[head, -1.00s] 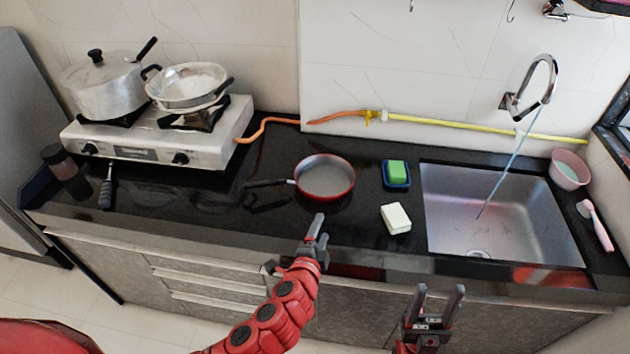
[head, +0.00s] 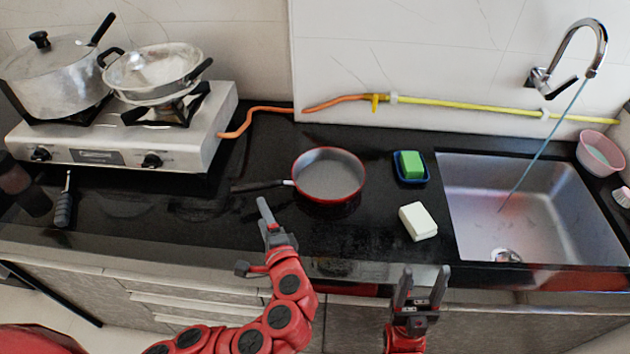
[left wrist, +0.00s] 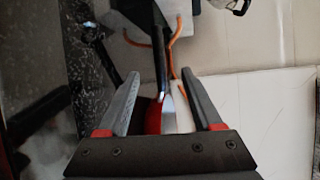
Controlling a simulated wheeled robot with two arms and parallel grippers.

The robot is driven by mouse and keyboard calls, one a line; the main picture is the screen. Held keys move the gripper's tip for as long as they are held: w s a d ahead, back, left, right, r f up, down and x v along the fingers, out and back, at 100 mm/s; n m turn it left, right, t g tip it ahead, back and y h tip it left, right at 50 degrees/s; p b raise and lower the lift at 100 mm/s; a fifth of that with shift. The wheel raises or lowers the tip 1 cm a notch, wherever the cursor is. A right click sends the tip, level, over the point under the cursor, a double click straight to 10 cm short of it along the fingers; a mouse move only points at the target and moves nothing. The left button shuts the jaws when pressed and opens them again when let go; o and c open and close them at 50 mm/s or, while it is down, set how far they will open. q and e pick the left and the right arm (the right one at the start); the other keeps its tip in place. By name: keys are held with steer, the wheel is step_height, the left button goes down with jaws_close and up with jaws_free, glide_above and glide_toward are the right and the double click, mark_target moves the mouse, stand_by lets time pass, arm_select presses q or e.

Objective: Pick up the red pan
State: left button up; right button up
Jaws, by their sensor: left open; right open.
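The red pan (head: 328,176) sits on the black counter, right of the stove. It has a red rim, a grey inside and a black handle (head: 262,186) pointing left. My left gripper (head: 267,212) is open at the counter's front, just below the handle in the head view. In the left wrist view the black handle (left wrist: 160,50) appears between the open fingers (left wrist: 161,76), with a red part of the pan below it; I cannot tell whether the fingers touch it. My right gripper (head: 423,284) is open and empty in front of the counter edge.
The stove (head: 120,150) with two pots stands at the left. A green sponge in a blue dish (head: 411,168), a white block (head: 418,221) and the sink (head: 530,205) lie right of the pan. A hose (head: 460,106) runs along the wall.

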mark_target(253, 190)
arm_select(q)
steer(key=shift+w+a+r+p, duration=0.1)
steer(key=shift+w+a+p, duration=0.45)
steer(key=shift+w, duration=0.2)
steer(key=x, duration=0.2)
steer(key=p+x, duration=0.1)
steer(key=x, duration=0.4)
steer(key=shift+w+d+f, duration=0.1)
steer(key=shift+w+f, duration=0.2)
steer(key=shift+w, duration=0.15)
steer(key=shift+w+p, duration=0.25)
steer(key=shift+p, duration=0.05)
steer(key=shift+d+p+x, duration=0.15)
steer(key=shift+p+x, duration=0.2)
steer(key=shift+x, duration=0.8)
steer(key=shift+d+p+x, duration=0.1)
steer(key=shift+p+x, duration=0.25)
steer(key=shift+x, duration=0.8)
steer(key=shift+w+a+f, duration=0.2)
steer(key=shift+w+f, duration=0.05)
steer(key=shift+w, duration=0.25)
jaws_close()
steer(key=shift+d+r, duration=0.1)
